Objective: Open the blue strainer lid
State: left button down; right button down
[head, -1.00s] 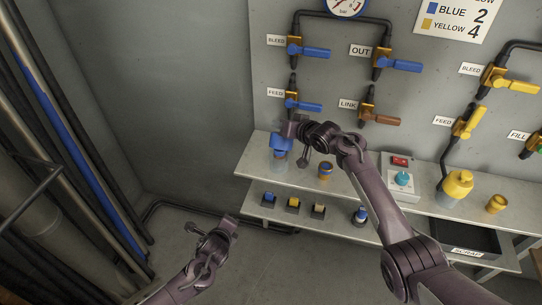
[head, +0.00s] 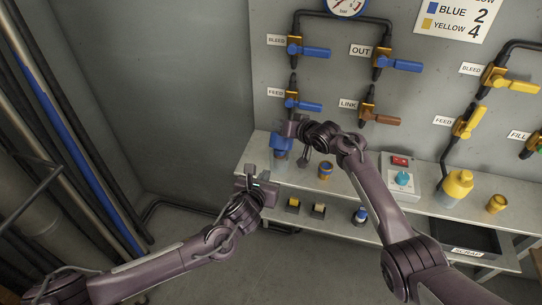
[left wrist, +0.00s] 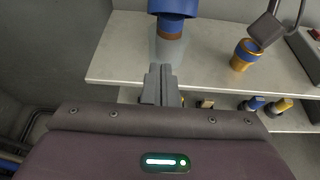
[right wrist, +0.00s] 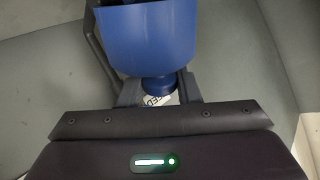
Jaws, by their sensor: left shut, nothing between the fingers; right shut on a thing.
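The blue strainer lid (head: 282,143) sits over a clear bowl at the left end of the bench. The left wrist view shows the lid (left wrist: 172,7) above an orange ring (left wrist: 170,31) and the clear bowl (left wrist: 169,48). My right gripper (head: 290,129) is at the top of the lid. In the right wrist view my right gripper (right wrist: 160,92) is shut on the lid's narrow blue part, with the wide blue part (right wrist: 150,40) beyond it. My left gripper (head: 256,177) is shut and empty, just in front of the bench. Its fingers (left wrist: 160,78) point toward the bowl, apart from it.
An orange cup with blue inside (head: 325,170), a control box with a teal knob (head: 402,178) and a yellow strainer (head: 457,186) stand on the bench. Small fittings (head: 318,211) are on the lower shelf. Blue valve handles (head: 310,106) and a brown one (head: 386,120) jut out above.

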pick_arm(q)
jog(key=x, duration=0.4)
jog(key=shift+w+d+f, duration=0.1)
jog(key=shift+w+d, duration=0.05)
jog(key=shift+w, duration=0.1)
jog(key=w+r, duration=0.2)
jog(key=shift+d+r, duration=0.25)
jog(key=shift+d, duration=0.05)
jog(key=shift+w+r, duration=0.2)
jog(key=shift+r, duration=0.1)
jog(key=shift+r, duration=0.1)
